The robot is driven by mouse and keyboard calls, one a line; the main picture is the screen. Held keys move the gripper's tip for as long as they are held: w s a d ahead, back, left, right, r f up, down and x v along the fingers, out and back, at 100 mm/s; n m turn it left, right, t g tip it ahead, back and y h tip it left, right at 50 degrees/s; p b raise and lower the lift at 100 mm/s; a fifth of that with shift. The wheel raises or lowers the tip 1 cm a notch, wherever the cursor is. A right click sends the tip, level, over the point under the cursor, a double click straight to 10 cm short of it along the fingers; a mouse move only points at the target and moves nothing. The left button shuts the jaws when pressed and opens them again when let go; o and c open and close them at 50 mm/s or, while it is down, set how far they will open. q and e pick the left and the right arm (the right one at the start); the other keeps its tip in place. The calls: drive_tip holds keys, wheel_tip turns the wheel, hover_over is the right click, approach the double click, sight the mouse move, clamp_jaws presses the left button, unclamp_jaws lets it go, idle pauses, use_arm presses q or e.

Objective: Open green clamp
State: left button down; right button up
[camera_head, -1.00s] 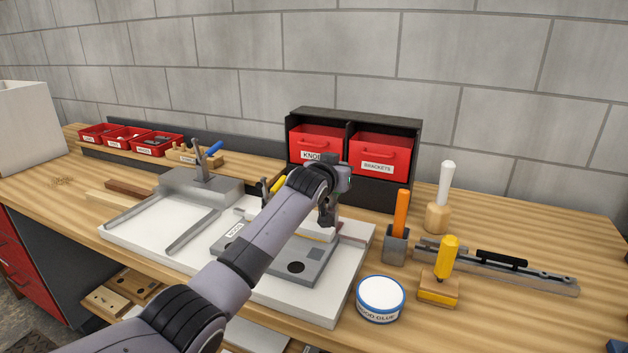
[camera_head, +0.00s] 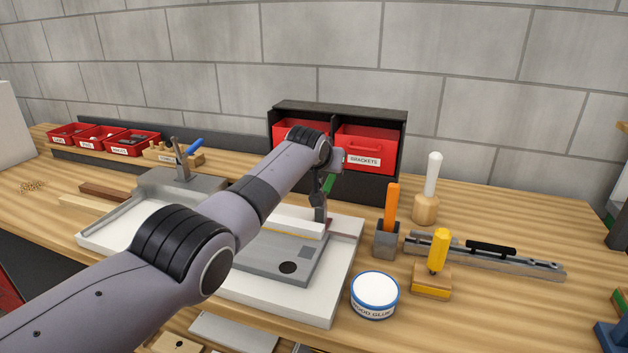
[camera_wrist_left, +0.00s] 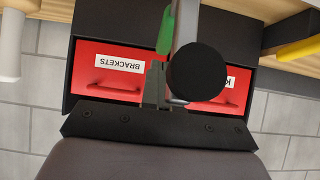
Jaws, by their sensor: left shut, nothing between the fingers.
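The green clamp handle (camera_head: 328,184) shows just beside my left gripper in the head view, above the grey fixture plate (camera_head: 262,262) on the white board (camera_head: 345,262). In the left wrist view the green handle (camera_wrist_left: 166,30) stands near a grey bar and a round black pad (camera_wrist_left: 197,72). My left gripper (camera_head: 320,208) is at the clamp. Its fingers (camera_wrist_left: 154,84) are shut with nothing between them, close to the handle's end; I cannot tell if they touch it. My left arm hides much of the clamp and fixture. My right gripper is not in view.
Red drawers (camera_head: 365,150) in a black cabinet stand just behind the gripper. A glue tub (camera_head: 375,295), an orange-handled tool (camera_head: 392,207), a yellow-handled tool (camera_head: 438,250) and a metal rail (camera_head: 520,263) lie to the right.

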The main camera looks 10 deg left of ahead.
use_arm(q)
drive_tip(key=shift+w+f, duration=0.25)
drive_tip(key=shift+f, duration=0.05)
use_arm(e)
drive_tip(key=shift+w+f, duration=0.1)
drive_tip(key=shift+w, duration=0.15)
use_arm(q)
drive_tip(key=shift+w+f, duration=0.15)
drive_tip(key=shift+f, duration=0.1)
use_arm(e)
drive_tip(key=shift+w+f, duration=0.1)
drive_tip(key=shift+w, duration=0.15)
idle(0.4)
